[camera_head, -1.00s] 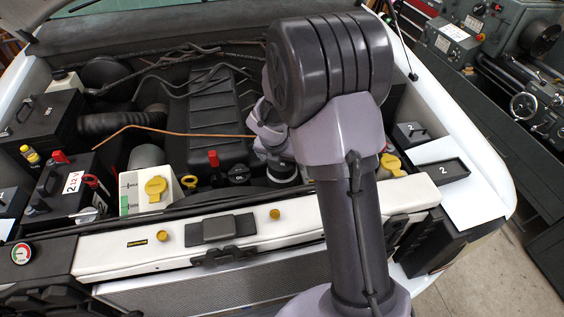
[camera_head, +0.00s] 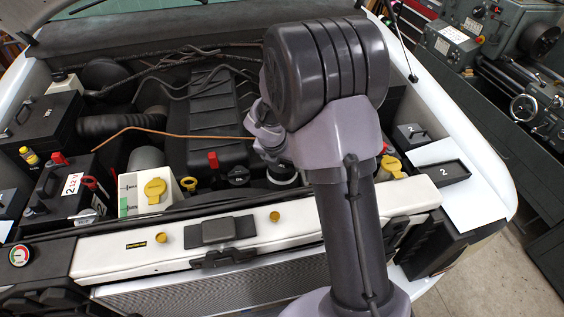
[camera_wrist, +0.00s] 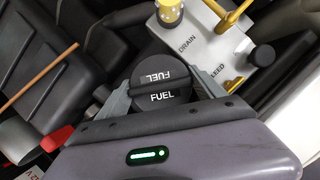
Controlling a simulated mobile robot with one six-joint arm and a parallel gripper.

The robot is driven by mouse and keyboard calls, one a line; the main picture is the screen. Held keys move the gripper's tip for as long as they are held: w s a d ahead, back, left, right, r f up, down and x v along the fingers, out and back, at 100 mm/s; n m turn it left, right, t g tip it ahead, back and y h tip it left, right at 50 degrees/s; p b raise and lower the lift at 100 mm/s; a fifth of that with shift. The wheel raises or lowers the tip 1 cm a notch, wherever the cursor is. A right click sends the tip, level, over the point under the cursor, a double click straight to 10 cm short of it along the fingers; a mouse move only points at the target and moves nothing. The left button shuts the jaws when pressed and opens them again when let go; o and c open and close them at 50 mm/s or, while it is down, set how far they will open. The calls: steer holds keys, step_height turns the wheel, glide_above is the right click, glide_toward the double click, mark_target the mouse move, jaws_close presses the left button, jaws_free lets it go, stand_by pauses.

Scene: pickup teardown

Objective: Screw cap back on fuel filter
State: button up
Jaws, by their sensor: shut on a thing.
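The round black cap (camera_wrist: 160,78), marked FUEL, sits between the two jaws of my gripper (camera_wrist: 164,90) in the wrist view. The grey jaws press on it from both sides, and it faces the camera. What lies beneath the cap is hidden by the cap and my gripper, so I cannot tell whether it touches the fuel filter. In the head view my arm hides the jaws. A dark round part with a pale ring (camera_head: 283,174) shows just left of my arm; I cannot tell whether it is the filter.
A pale block (camera_wrist: 232,45) marked DRAIN, with yellow fittings, stands close to the cap in the wrist view. An orange rod (camera_head: 170,130) crosses the engine bay. A white reservoir with a yellow cap (camera_head: 155,190) stands at left. The white front crossmember (camera_head: 130,250) edges the bay.

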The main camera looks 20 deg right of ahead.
steer(key=m, duration=0.1)
steer(key=m+b, duration=0.1)
steer(key=shift+w+f+m+g+h, duration=0.1)
steer(key=shift+f+m+g+h, duration=0.2)
steer(key=shift+m+g+h, duration=0.1)
steer(key=m, duration=0.2)
steer(key=m+g+p, duration=0.1)
steer(key=m, duration=0.1)
steer(key=shift+r+g+h+p, duration=0.3)
steer(key=shift+r, duration=0.1)
steer(key=m+g+p, duration=0.1)
steer(key=m+p, duration=0.1)
steer(key=m, duration=0.2)
steer(key=shift+g, duration=0.4)
steer(key=m+g+p, duration=0.1)
steer(key=m, duration=0.2)
steer(key=shift+f, duration=0.15)
steer(key=o, duration=1.6)
